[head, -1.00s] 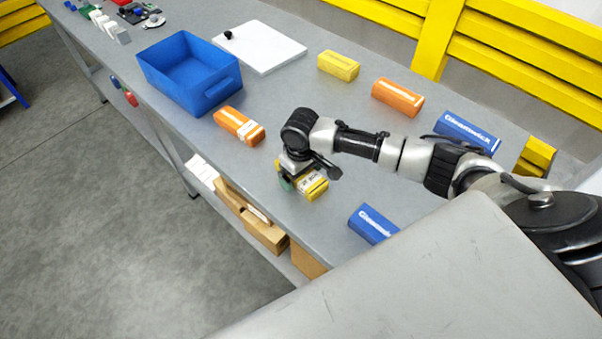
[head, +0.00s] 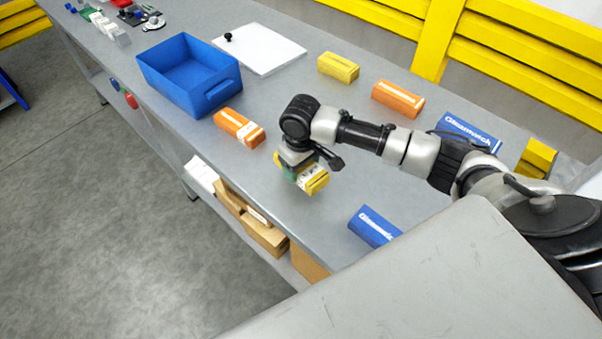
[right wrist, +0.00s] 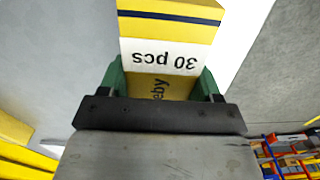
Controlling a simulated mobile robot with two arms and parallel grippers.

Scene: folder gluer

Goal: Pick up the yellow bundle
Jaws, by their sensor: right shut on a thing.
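A yellow bundle (head: 315,183) with a white band is held in my right gripper (head: 298,173) over the front part of the grey table. In the right wrist view the bundle (right wrist: 170,32) sits between the green fingers of my right gripper (right wrist: 160,80), and its white band reads "30 pcs". The gripper is shut on it, and the bundle appears slightly above the table top. A second yellow bundle (head: 338,66) lies further back on the table. My left gripper is not in view.
On the table (head: 290,232) are orange bundles, one near the front edge (head: 239,128) and one behind (head: 397,99). Blue bundles lie at the front (head: 374,227) and back (head: 468,132). A blue bin (head: 190,75) and a white board (head: 264,48) stand further left.

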